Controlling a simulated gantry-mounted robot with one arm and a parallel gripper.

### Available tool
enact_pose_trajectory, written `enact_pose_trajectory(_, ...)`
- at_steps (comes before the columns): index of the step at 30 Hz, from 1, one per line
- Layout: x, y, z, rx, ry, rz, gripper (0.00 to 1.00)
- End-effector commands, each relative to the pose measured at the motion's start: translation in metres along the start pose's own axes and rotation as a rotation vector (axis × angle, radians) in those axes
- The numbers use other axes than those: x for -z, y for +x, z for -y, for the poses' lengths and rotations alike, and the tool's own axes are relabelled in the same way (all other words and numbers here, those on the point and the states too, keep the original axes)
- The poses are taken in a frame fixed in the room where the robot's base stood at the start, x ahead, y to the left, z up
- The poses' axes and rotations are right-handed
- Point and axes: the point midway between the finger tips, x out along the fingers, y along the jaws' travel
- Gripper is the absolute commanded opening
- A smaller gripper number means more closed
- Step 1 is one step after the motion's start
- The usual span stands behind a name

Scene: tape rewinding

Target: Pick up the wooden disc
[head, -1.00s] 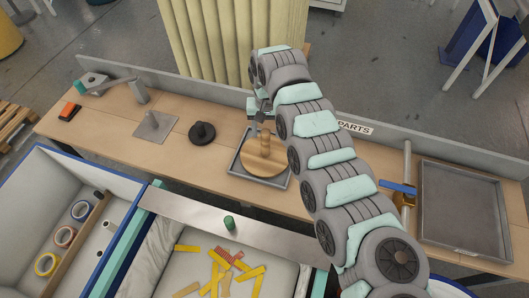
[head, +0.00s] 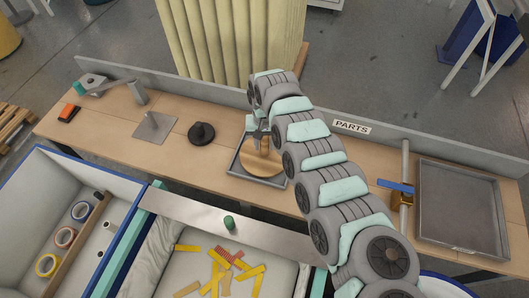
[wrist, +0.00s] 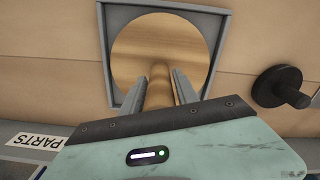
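The wooden disc (head: 266,168) lies in a grey square tray on the workbench, with a wooden knob standing up from its middle. In the wrist view the disc (wrist: 150,40) fills most of the tray. My gripper (head: 258,142) is right over the disc, pointing down at the knob. In the wrist view the two fingers of my gripper (wrist: 161,90) stand on either side of the knob (wrist: 160,80), with a small gap seeming to show beside it. The knob's lower part and its contact with the disc are partly hidden by the gripper.
The grey tray (head: 240,170) has a low rim. A black disc with a knob (head: 202,133) and a grey plate with a post (head: 155,127) stand to its left. A PARTS label (head: 351,127) is on the back ledge. A large empty tray (head: 462,210) is at the right.

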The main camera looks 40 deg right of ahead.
Motion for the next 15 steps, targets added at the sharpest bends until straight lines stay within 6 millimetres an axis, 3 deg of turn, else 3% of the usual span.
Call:
enact_pose_trajectory(12, 0.0000, -0.0001, -0.0001, 0.000, 0.000, 0.000, 0.01)
enact_pose_trajectory(15, -0.0001, -0.0001, -0.0001, 0.000, 0.000, 0.000, 0.00)
